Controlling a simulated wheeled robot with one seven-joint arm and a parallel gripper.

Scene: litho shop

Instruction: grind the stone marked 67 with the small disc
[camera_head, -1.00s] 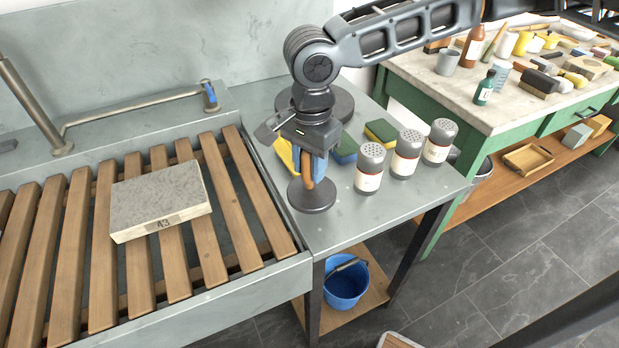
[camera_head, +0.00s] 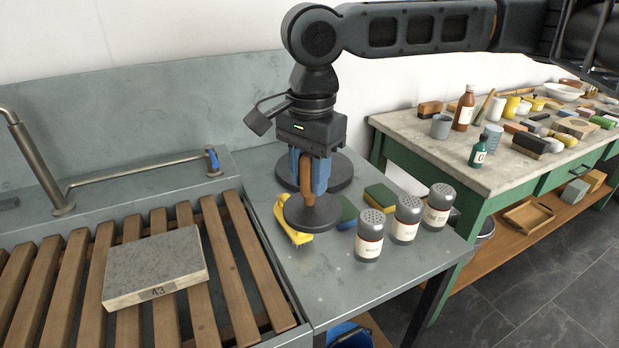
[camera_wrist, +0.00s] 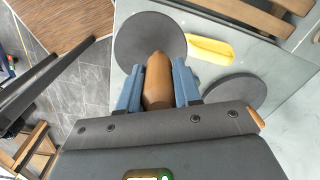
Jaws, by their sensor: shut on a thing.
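My gripper (camera_head: 311,186) is shut on the upright wooden handle of a small dark disc (camera_head: 313,214). The disc hangs level, seemingly above the grey bench top, right of the slatted rack. The wrist view shows the handle (camera_wrist: 157,80) between my blue fingers and the disc (camera_wrist: 150,38) beyond it. A larger dark disc (camera_head: 342,172) lies behind my gripper, partly hidden; it also shows in the wrist view (camera_wrist: 222,92). A grey stone slab (camera_head: 155,262) lies flat on the rack at left. Its front edge is marked 43. No stone marked 67 is seen.
Three grey-topped shakers (camera_head: 405,220) stand right of the held disc. Green-yellow sponges (camera_head: 380,196) and a yellow thing (camera_head: 290,222) lie close by. A tap pipe (camera_head: 130,174) crosses behind the wooden rack (camera_head: 245,262). A cluttered table (camera_head: 400,125) stands at right.

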